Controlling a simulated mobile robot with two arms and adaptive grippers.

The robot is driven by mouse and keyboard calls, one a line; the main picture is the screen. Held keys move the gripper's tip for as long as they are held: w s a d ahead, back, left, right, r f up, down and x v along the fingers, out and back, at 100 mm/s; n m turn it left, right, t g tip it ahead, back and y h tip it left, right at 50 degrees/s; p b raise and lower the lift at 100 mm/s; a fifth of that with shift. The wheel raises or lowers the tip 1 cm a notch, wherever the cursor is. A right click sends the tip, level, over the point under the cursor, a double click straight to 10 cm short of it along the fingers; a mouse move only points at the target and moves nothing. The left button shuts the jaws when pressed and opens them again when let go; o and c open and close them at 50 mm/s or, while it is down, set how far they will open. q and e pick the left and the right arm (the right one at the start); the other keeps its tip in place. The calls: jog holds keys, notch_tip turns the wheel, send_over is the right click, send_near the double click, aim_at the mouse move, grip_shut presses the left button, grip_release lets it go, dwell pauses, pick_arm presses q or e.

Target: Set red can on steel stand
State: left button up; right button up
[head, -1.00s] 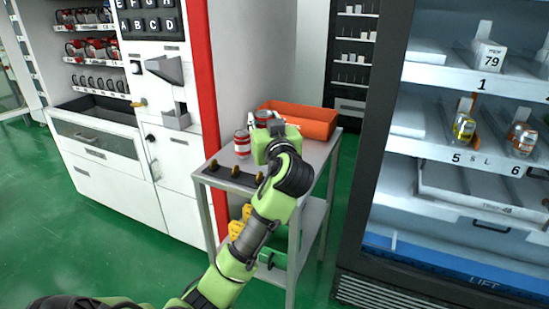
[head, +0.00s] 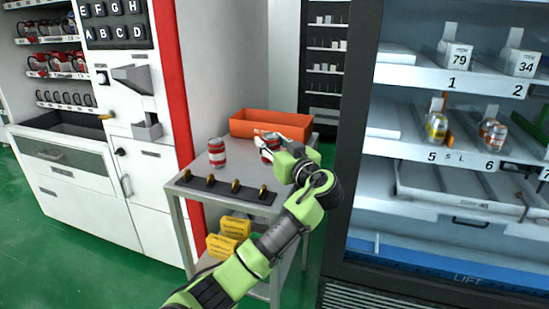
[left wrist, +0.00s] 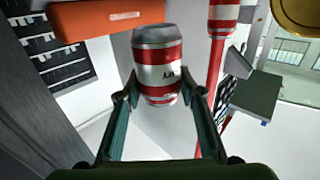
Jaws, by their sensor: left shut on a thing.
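A red and white can (head: 268,147) with a silver end is between the fingers of my left gripper (head: 272,150). In the left wrist view the can (left wrist: 158,62) sits between the two fingertips, which press on its sides. A second red can (head: 217,152) stands upright on the steel stand (head: 200,173); part of it also shows in the left wrist view (left wrist: 222,14). The held can is to the right of it, over the stand's top. I cannot tell whether the held can touches the top. My right gripper is not in view.
An orange bin (head: 270,124) is at the stand's back. A black strip with several brass knobs (head: 225,188) lies along its front edge. Yellow boxes (head: 228,236) sit on the lower shelf. A white vending machine (head: 85,150) is at left, a glass-front cooler (head: 455,190) at right.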

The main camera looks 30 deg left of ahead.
pick_arm(q)
jog(key=shift+w+d+f, duration=0.15)
jog(key=shift+f, duration=0.05)
jog(key=f, duration=0.3)
jog(key=shift+w+d+f, duration=0.15)
jog(key=shift+w+d, duration=0.05)
jog(key=shift+f, duration=0.25)
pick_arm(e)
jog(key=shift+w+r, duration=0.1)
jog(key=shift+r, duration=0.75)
pick_arm(q)
jog(key=shift+b, duration=0.3)
jog(key=o, duration=1.2)
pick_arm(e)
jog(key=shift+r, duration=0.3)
